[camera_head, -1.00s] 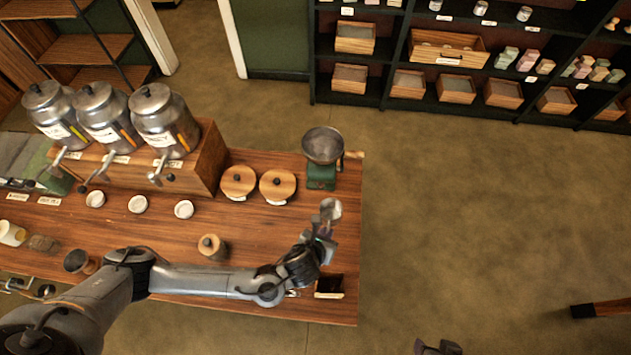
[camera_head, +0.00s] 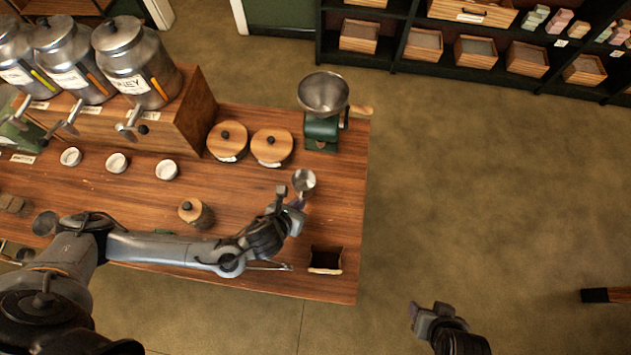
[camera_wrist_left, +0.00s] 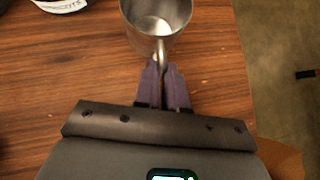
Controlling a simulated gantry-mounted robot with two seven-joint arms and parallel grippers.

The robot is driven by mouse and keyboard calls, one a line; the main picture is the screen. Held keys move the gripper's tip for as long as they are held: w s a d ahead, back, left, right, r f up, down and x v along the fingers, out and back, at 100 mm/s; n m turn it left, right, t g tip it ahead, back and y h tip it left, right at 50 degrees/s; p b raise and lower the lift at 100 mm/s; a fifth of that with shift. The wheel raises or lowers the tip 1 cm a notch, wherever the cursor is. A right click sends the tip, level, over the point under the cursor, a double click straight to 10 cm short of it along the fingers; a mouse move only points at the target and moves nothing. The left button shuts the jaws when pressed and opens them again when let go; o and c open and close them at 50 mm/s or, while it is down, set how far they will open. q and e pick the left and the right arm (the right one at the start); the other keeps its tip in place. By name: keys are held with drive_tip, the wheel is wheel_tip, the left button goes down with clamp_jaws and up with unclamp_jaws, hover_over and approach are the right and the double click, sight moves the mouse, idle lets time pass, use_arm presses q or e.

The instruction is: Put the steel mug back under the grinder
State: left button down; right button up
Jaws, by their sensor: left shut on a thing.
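The steel mug (camera_head: 304,181) is at the right end of the wooden counter, with its open top facing up. My left gripper (camera_head: 296,203) is shut on the mug's handle, which shows between the fingers (camera_wrist_left: 163,72) in the left wrist view, with the mug (camera_wrist_left: 153,22) just beyond them. I cannot tell how far the mug is above the counter. The green grinder (camera_head: 321,132) with its steel hopper stands behind the mug, at the counter's back right, apart from it. My right gripper (camera_head: 421,318) is off the counter at the lower right; its jaws are unclear.
Two round wooden lids (camera_head: 272,147) sit left of the grinder. A small wooden-lidded jar (camera_head: 193,210) stands behind my left forearm. A dark open box (camera_head: 325,260) lies near the front right corner. Counter between mug and grinder looks clear.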

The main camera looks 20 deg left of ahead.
sight(313, 177)
use_arm(q)
drive_tip(key=w, duration=0.5)
drive_tip(key=w+p, duration=0.1)
drive_tip(key=w, duration=0.4)
drive_tip(key=shift+d+r, duration=0.1)
drive_tip(key=shift+d, duration=0.1)
drive_tip(key=shift+w, duration=0.5)
drive_tip(key=shift+w+f, duration=0.2)
drive_tip(key=shift+w, duration=0.05)
wheel_tip(313, 177, down, 3)
drive_tip(key=b, duration=0.3)
drive_tip(key=shift+s+f+b, duration=0.1)
drive_tip(key=shift+f+b, duration=0.05)
drive_tip(key=shift+b, duration=0.25)
use_arm(e)
wheel_tip(313, 177, down, 4)
drive_tip(key=shift+w+r, duration=0.1)
drive_tip(key=shift+r, duration=0.1)
